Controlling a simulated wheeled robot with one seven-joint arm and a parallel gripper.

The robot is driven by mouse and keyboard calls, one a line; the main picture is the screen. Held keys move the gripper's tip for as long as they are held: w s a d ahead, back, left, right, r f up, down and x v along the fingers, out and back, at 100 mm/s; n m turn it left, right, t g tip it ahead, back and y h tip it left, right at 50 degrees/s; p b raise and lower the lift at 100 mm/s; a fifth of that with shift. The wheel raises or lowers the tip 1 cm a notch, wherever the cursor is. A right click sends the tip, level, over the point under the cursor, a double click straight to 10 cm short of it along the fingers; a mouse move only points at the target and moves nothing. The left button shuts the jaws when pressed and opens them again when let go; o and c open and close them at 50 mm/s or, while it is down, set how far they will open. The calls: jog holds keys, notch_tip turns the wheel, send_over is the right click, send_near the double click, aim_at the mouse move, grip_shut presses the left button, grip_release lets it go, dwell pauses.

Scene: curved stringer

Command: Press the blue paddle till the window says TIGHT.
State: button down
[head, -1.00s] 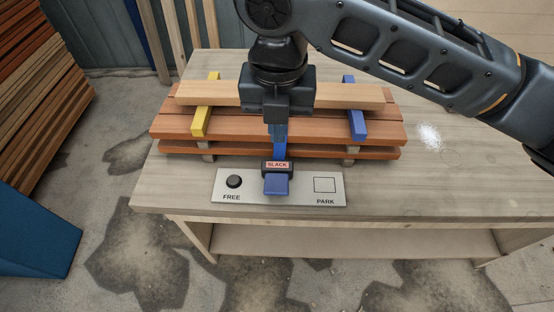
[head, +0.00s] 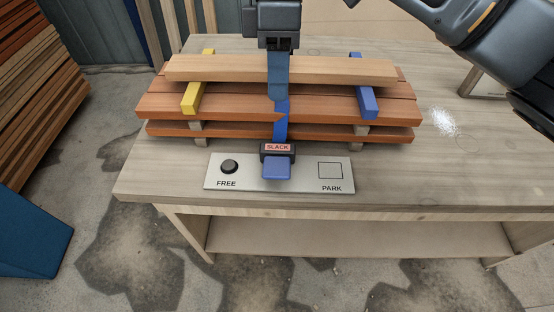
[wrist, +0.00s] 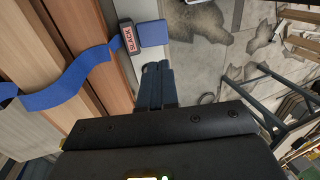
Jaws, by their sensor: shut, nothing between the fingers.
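The blue paddle (head: 276,171) sticks out from the front of a dark buckle housing on the grey plate. The window (head: 278,147) above it reads SLACK; the wrist view shows the same word in the window (wrist: 130,38). A blue strap (head: 281,127) runs from the housing up over the plank stack and looks wavy in the wrist view (wrist: 65,80). My gripper (head: 279,94) is shut and empty, pointing down over the stack, behind the paddle in the head view. In the wrist view its fingertips (wrist: 157,66) appear near the paddle (wrist: 153,33), with no contact visible.
The grey plate (head: 300,178) carries a black FREE knob (head: 229,166) and an outlined PARK square (head: 330,170).

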aim_at(275, 171)
dwell(0.4)
jog(key=x, duration=1.4)
jog(key=shift+b, duration=0.4)
jog(key=shift+a, duration=0.2)
